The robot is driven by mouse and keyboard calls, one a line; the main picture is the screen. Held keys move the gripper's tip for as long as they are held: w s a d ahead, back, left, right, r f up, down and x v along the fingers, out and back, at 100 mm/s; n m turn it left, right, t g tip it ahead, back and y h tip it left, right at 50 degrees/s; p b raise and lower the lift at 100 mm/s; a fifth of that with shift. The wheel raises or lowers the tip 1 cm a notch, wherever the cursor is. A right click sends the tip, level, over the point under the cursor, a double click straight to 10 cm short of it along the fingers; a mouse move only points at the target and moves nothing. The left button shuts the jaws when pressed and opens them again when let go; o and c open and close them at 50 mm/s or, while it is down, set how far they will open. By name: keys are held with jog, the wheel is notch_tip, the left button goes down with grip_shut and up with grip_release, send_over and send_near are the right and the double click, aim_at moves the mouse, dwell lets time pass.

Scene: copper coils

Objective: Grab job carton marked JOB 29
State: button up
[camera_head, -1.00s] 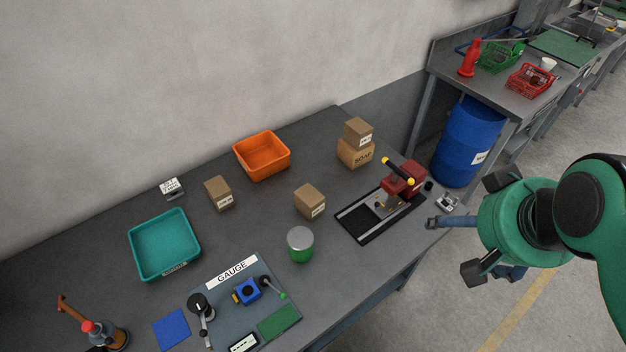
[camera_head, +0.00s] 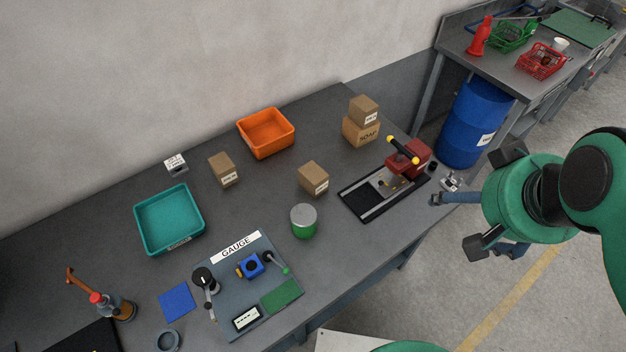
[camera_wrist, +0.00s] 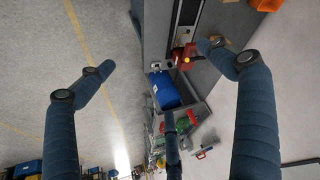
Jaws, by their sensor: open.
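Three small brown cartons with white labels are on the grey bench: one at left of centre (camera_head: 223,169), one near the middle (camera_head: 313,179), and one on top of a larger SOAP box (camera_head: 361,131) at the back, the upper carton (camera_head: 364,112). Their labels are too small to read, so I cannot tell which is JOB 29. My gripper (camera_head: 469,226) is open and empty, off the bench's right end, apart from all the cartons. In the wrist view my gripper's spread fingers (camera_wrist: 157,62) have nothing between them.
On the bench (camera_head: 90,222) are an orange bin (camera_head: 266,133), a teal tray (camera_head: 169,219), a green-and-silver can (camera_head: 303,221), a GAUGE board (camera_head: 225,285) and a red press (camera_head: 408,160) at the right end. A blue drum (camera_head: 472,122) stands under the far bench.

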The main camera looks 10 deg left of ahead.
jog(key=w+a+m+g, duration=0.2)
jog(key=w+a, duration=0.4)
jog(key=w, duration=0.6)
jog(key=m+g+p, duration=0.1)
jog(key=m+g, duration=0.3)
jog(key=m, duration=0.2)
send_over(314, 173)
notch_tip(314, 173, down, 28)
jog(key=shift+w+d+f, duration=0.1)
jog(key=shift+d+f, duration=0.05)
jog(key=shift+f, duration=0.1)
jog(key=shift+a+f, duration=0.3)
jog(key=shift+f, duration=0.1)
jog(key=shift+f+b, duration=0.45)
jog(key=shift+f, duration=3.85)
jog(key=shift+f, duration=0.15)
